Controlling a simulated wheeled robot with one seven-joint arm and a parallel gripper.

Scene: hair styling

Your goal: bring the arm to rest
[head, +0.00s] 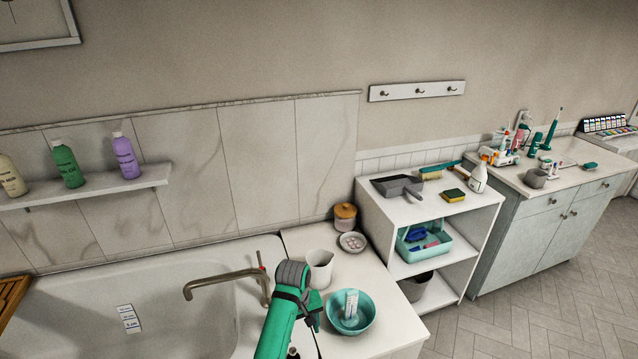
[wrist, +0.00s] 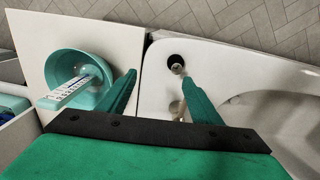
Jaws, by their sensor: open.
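My gripper (wrist: 158,76) shows in the wrist view with its two green fingers spread apart and nothing between them. It is above the seam between the white counter and the tub's edge. In the head view my green arm (head: 277,330) rises from the bottom, with a grey joint at its top, in front of the counter (head: 385,340). I cannot make out the fingers there. A teal bowl (head: 350,325) stands on the counter right of my arm, holding a pale marked object; the bowl (wrist: 62,68) is left of the fingers in the wrist view.
A bent tap (head: 222,282) on the bathtub (head: 170,275) is left of my arm. A white jug (head: 319,268) stands close behind it. A lidded jar (head: 345,216) and small dish are farther back. An open shelf unit (head: 480,222) stands at right, with floor in front.

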